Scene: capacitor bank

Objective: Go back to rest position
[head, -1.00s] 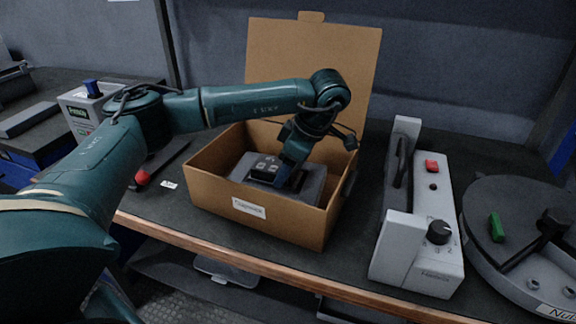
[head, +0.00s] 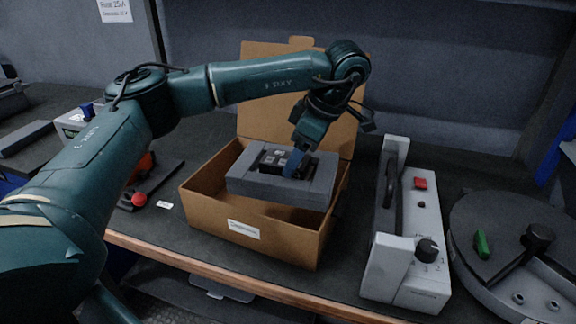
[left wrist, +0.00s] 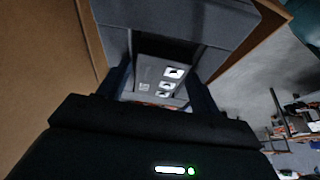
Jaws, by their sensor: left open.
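My left arm reaches in from the left over an open cardboard box. My left gripper (head: 298,168) points down at a dark capacitor-like part (head: 274,160) set in a grey foam block (head: 322,182). The block shows at about the height of the box's rim, with its front face visible above the box's inside. In the left wrist view, the open fingers stand on either side of the part with pale labels (left wrist: 162,80), and the foam (left wrist: 215,20) lies beyond. Whether the fingers touch the part or foam cannot be told. My right gripper is not in view.
The cardboard box (head: 212,208) stands on the dark bench with its lid upright behind. A grey device with a red button (head: 420,184) is right of it, then a round grey unit (head: 490,215). A red-knobbed tool (head: 139,199) lies left.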

